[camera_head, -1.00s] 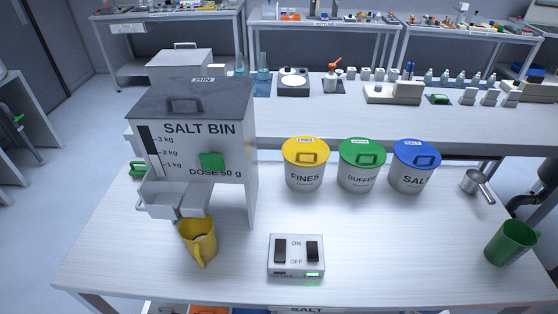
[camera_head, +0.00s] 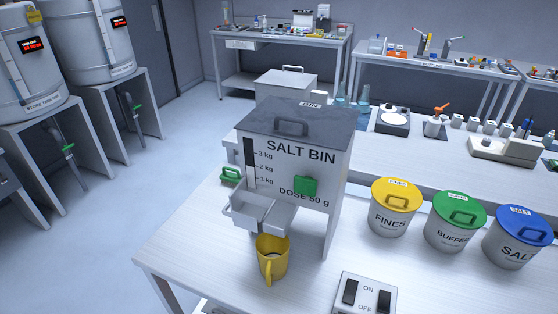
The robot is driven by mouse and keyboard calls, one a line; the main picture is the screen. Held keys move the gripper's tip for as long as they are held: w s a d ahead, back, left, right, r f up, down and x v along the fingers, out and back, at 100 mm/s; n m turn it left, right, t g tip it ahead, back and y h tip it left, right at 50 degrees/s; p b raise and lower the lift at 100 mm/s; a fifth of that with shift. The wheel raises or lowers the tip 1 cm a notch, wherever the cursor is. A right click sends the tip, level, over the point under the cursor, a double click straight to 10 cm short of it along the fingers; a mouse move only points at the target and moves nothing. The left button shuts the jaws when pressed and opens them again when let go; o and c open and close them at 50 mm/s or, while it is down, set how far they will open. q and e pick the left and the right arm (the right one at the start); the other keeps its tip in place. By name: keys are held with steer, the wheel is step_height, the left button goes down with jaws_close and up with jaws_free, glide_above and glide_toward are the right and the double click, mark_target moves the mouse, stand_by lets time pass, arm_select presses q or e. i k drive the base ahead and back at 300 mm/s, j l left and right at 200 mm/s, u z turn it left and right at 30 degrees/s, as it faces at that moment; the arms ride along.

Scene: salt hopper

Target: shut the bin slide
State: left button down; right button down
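The salt bin (camera_head: 298,165) stands on the table, a white box with a dark lid, a level window, and a green square button beside "DOSE 50 g". A yellow mug (camera_head: 271,258) stands upright below the outlet, with something pale inside. Neither of my grippers is in view.
A switch box (camera_head: 364,295) marked ON and OFF sits at the front edge of the view. Lidded tubs, FINES (camera_head: 392,210), BUFFER (camera_head: 455,224) and SALT (camera_head: 514,240), stand to the right. The table left of the mug is clear. Large tanks stand at far left.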

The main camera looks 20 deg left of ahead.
mark_target(233, 197)
steer(key=j+z, duration=0.1)
steer(key=j, duration=0.4)
steer(key=j+z, duration=0.1)
steer(key=j, duration=0.4)
steer(key=k+j+z, duration=0.15)
steer(key=j, duration=0.3)
steer(key=j+z, duration=0.1)
steer(key=j, duration=0.4)
steer(key=k+j+z, duration=0.1)
steer(key=j, duration=0.35)
steer(key=k, duration=0.05)
